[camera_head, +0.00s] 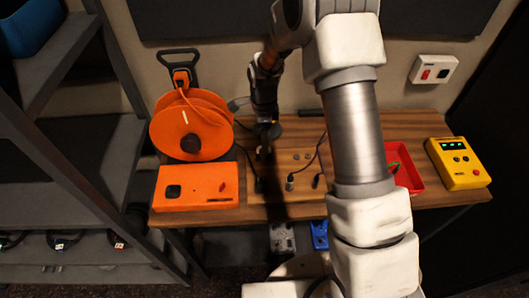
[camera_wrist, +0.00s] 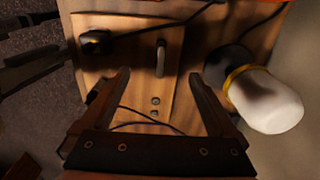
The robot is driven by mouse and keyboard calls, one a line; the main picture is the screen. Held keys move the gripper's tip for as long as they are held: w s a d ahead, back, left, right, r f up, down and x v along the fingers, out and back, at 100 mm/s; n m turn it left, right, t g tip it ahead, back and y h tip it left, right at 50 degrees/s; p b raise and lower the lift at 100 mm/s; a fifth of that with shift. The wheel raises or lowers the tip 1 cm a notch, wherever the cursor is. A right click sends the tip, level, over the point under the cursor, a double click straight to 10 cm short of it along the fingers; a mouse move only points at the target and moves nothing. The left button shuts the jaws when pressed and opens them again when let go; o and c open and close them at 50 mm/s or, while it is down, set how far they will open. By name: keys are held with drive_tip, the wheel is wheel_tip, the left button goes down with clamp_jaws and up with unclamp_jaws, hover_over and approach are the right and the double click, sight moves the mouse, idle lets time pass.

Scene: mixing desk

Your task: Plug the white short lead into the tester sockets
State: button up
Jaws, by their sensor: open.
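I cannot make out a white short lead for certain in either view. Dark leads lie on the wooden board, with a black plug (camera_wrist: 95,42) at upper left in the wrist view and a grey-ended plug (camera_head: 290,182) in the head view. My gripper (camera_wrist: 158,75) is open and empty above the board; it also shows small and dark in the head view (camera_head: 265,152). Two small round sockets or studs (camera_wrist: 155,106) show between its fingers. A yellow box with a green display (camera_head: 458,163), possibly the tester, stands at the desk's right end; its sockets are not clear.
An orange cable reel (camera_head: 192,115) and an orange box (camera_head: 197,187) stand at the left. A red tray (camera_head: 403,166) is partly behind my arm. A white rounded thing with a yellow ring (camera_wrist: 265,98) stands close right of the gripper in the wrist view.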

sight(264, 158)
wheel_tip(264, 158, down, 6)
drive_tip(key=b, duration=0.4)
drive_tip(key=shift+f, duration=0.2)
drive_tip(key=shift+f+b, duration=0.45)
drive_tip(key=shift+f, duration=0.15)
drive_tip(key=shift+b, duration=0.35)
idle(0.5)
clamp_jaws()
idle(0.3)
drive_tip(key=shift+r, duration=0.2)
idle(0.9)
drive_tip(key=shift+r+p, duration=1.75)
drive_tip(key=shift+r, duration=1.1)
